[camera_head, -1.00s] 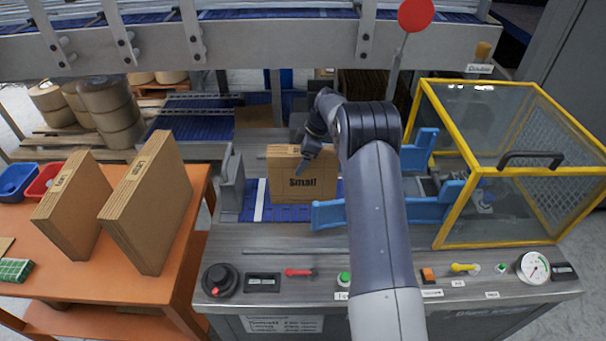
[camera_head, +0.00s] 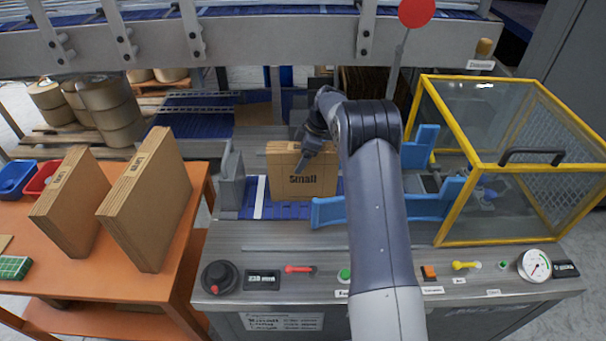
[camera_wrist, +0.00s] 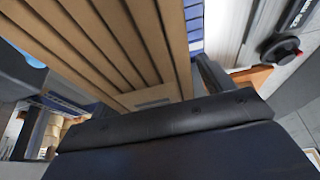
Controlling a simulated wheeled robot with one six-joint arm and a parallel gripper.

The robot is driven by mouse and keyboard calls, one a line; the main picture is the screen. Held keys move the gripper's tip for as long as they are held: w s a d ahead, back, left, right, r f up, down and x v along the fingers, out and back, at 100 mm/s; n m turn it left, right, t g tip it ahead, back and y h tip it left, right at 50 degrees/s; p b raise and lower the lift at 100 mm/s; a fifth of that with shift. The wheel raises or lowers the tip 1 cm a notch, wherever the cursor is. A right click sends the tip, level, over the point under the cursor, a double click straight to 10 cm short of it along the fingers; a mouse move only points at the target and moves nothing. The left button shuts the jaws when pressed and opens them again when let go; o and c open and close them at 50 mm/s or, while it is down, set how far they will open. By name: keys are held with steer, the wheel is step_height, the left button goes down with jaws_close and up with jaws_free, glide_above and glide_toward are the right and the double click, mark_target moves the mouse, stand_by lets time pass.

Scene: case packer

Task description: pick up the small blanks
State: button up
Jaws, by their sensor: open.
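A bundle of upright cardboard blanks marked "Small" (camera_head: 302,187) stands on the blue bed of the machine, between a grey plate on its left and blue guides on its right. My gripper (camera_head: 301,165) is at the upper front of this bundle, over its face near the label. It is open; the arm and the angle partly hide the jaws, and I cannot tell whether they touch the cardboard. In the wrist view the layered cardboard edges (camera_wrist: 110,40) are very close, with a dark padded part of my gripper across the bottom.
An orange table (camera_head: 170,285) at left holds two more upright cardboard bundles, a smaller one (camera_head: 72,205) and a taller one (camera_head: 150,205). Blue guides (camera_head: 385,208) and a yellow-framed clear guard (camera_head: 520,165) stand right of the bundle. Controls line the machine's front.

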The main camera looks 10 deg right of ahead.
steer(key=shift+c, duration=0.2)
jaws_close()
stand_by(0.7)
